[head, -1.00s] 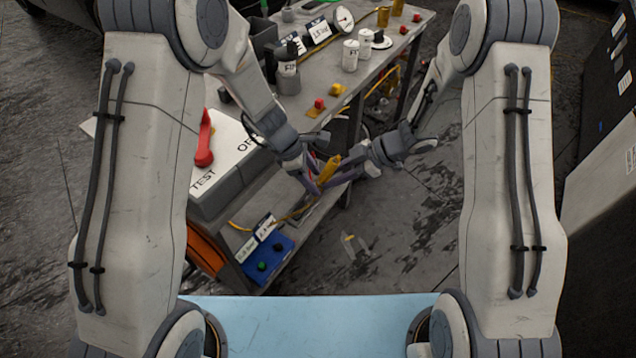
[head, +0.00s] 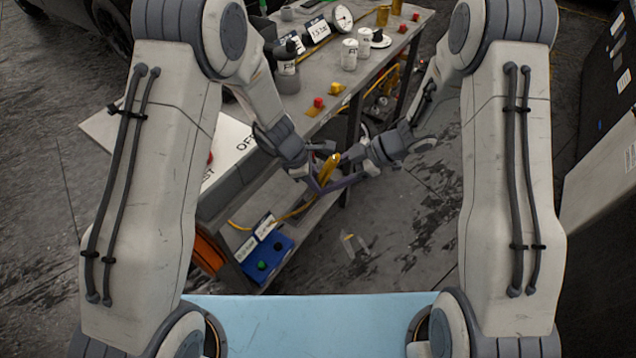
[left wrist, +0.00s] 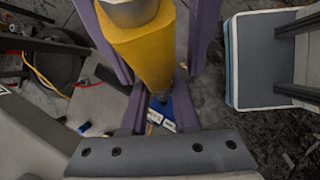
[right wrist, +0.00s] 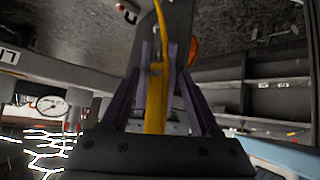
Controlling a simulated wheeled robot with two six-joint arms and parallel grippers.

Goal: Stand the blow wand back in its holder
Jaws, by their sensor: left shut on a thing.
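The blow wand (head: 328,171), a yellow rod, is upright but tilted in the middle of the head view, above the lower shelf. My left gripper (head: 318,179) is shut on it, and in the left wrist view the wand's thick yellow body (left wrist: 146,48) lies between the purple fingers. My right gripper (head: 358,165) is close beside it on the right. In the right wrist view a thin yellow strip (right wrist: 156,95) shows between or behind its fingers; I cannot tell whether they touch it. I cannot pick out the holder.
A grey bench (head: 300,125) stands behind, with a gauge (head: 342,18), white cans (head: 349,54) and red-and-yellow pieces (head: 318,103) on top. A yellow hose (head: 300,212) runs along the lower shelf near a blue button box (head: 266,258). The floor at right is largely clear.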

